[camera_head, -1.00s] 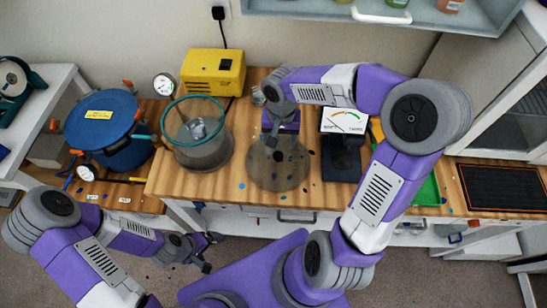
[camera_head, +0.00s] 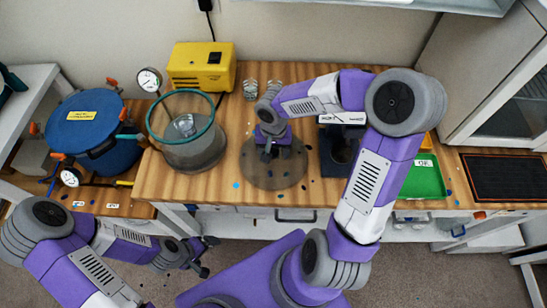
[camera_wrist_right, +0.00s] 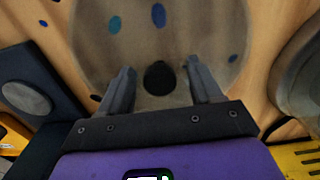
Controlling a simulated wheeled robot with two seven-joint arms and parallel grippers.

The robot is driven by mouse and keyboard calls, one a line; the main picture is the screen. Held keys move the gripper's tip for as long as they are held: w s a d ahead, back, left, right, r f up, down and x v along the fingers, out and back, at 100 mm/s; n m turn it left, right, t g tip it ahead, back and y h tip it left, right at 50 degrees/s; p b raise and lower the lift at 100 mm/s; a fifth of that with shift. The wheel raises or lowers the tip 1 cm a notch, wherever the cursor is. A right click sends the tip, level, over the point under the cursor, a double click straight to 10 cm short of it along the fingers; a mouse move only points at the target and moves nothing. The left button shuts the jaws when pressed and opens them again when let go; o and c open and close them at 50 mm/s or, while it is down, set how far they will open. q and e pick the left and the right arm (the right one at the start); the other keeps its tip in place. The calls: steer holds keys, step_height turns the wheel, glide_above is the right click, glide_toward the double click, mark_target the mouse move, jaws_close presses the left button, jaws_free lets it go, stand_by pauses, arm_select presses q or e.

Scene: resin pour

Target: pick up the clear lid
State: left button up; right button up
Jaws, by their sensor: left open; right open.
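The clear lid (camera_head: 262,175) is a round, see-through disc lying flat on the wooden bench. In the right wrist view the lid (camera_wrist_right: 190,125) fills the middle, with a dark round knob (camera_wrist_right: 159,78) on it. My right gripper (camera_head: 270,152) is over the lid, pointing down. In the right wrist view its open fingers (camera_wrist_right: 160,82) stand on either side of the knob; I cannot tell whether they touch it. My left gripper (camera_head: 207,256) is open and empty, low in front of the bench, away from the lid.
A clear chamber with a green rim (camera_head: 190,140) stands left of the lid, holding a small cup. A blue pot (camera_head: 90,130) is further left, a yellow pump (camera_head: 202,68) behind. A dark scale (camera_head: 338,160) stands close right, a green tray (camera_head: 425,180) beyond.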

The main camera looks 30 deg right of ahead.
steer(key=shift+r, duration=0.1)
jaws_close()
stand_by(0.4)
